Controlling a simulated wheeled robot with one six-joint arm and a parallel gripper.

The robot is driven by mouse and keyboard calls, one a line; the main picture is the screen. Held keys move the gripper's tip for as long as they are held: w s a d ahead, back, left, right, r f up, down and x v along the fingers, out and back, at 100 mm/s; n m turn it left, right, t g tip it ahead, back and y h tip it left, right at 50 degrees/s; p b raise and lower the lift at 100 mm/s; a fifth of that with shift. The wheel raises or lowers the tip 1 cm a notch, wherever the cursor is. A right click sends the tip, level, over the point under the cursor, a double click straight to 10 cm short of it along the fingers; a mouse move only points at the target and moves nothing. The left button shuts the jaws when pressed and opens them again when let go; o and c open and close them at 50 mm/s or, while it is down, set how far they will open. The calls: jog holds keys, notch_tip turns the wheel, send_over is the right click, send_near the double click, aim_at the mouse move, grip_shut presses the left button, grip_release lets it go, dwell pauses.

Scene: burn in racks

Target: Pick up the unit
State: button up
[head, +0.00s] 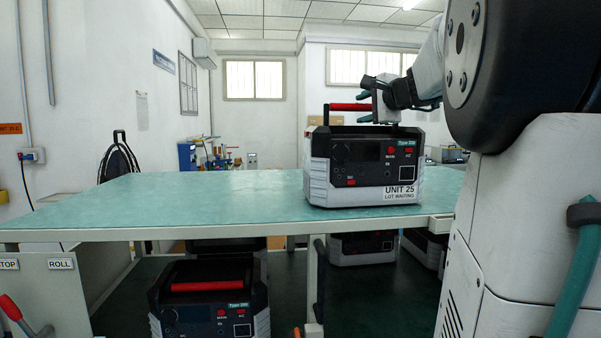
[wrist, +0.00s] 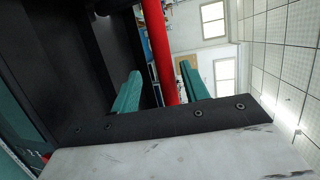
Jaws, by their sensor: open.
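The unit (head: 362,165) is a black and light grey box with a red carry handle (head: 350,107) on top and a label reading "UNIT 25 LOT WAITING". It stands upright on the green tabletop, near its front edge. My gripper (head: 362,108) is at handle height, coming in from the right, with its teal fingers pointing left. In the wrist view the red handle (wrist: 160,48) passes between the two teal fingers of my gripper (wrist: 160,72), with gaps visible beside it. The fingers are open. Whether either finger touches the handle is hard to tell.
The green table (head: 170,195) has clear room left of the unit. A similar unit with a red handle (head: 210,305) sits below the table at the left. Another unit (head: 362,248) stands below at the right. A cluttered bench (head: 220,155) is behind.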

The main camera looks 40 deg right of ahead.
jog(key=x, duration=0.4)
jog(key=shift+w+d+r, duration=0.2)
jog(key=shift+w+d, duration=0.05)
jog(key=shift+w, duration=0.15)
grip_shut()
jog(key=shift+s, duration=0.1)
dwell(0.8)
jog(key=shift+a+r, duration=0.1)
jog(key=shift+r, duration=0.15)
